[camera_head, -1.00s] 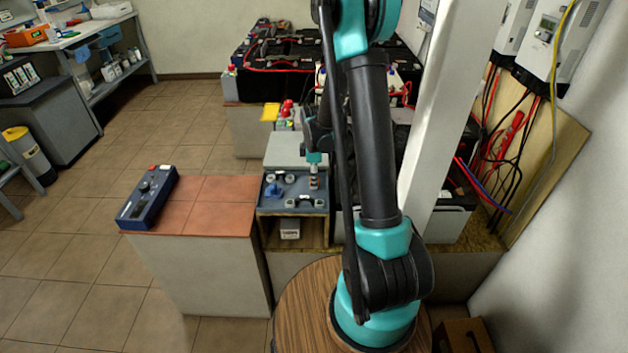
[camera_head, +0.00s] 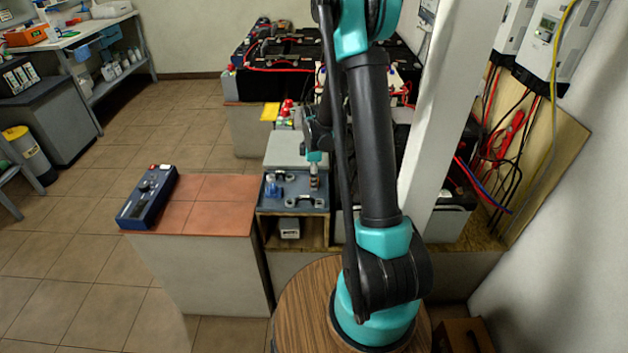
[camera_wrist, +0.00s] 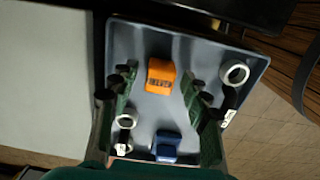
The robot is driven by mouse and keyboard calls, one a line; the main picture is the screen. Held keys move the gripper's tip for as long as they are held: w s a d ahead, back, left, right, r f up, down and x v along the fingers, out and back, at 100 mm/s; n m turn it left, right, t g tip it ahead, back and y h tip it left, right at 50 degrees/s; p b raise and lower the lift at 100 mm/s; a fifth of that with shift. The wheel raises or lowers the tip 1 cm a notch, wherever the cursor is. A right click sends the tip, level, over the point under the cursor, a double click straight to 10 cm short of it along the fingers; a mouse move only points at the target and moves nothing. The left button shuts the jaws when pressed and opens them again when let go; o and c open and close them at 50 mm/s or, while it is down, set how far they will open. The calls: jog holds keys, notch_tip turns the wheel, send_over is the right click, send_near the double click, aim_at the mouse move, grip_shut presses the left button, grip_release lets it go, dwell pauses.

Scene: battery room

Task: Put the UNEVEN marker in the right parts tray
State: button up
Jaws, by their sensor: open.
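An orange marker (camera_wrist: 161,76) with dark lettering that seems to read UNEVEN lies in a blue-grey tray (camera_wrist: 195,48) in the wrist view. My gripper (camera_wrist: 160,95) is open. Its two dark green fingers stand apart over the tray, left and right of the marker's column, with nothing held between them. A blue marker (camera_wrist: 166,146) sits nearer in the same tray; its label is not readable. In the head view my gripper (camera_head: 314,178) is low over the tray (camera_head: 264,207), at its right side. I cannot tell which tray is the right parts tray.
Grey ring-ended parts (camera_wrist: 235,74) lie along the tray's sides. A pale grey surface (camera_wrist: 50,80) adjoins the tray. In the head view a blue device (camera_head: 148,197) lies on the reddish tiled top (camera_head: 215,205), which has free room. A white post (camera_head: 448,110) stands right of my arm.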

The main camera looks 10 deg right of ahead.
notch_tip(320, 180, up, 11)
jog(key=s+d+m+t, duration=0.1)
jog(key=s+m+t, duration=0.1)
jog(key=s+m, duration=0.6)
jog(key=s+d+m+t, duration=0.2)
jog(key=s+m, duration=0.5)
jog(key=s, duration=0.8)
jog(key=shift+s+d+f+m, duration=0.15)
jog(key=shift+d+f+m, duration=0.15)
jog(key=shift+m, duration=0.1)
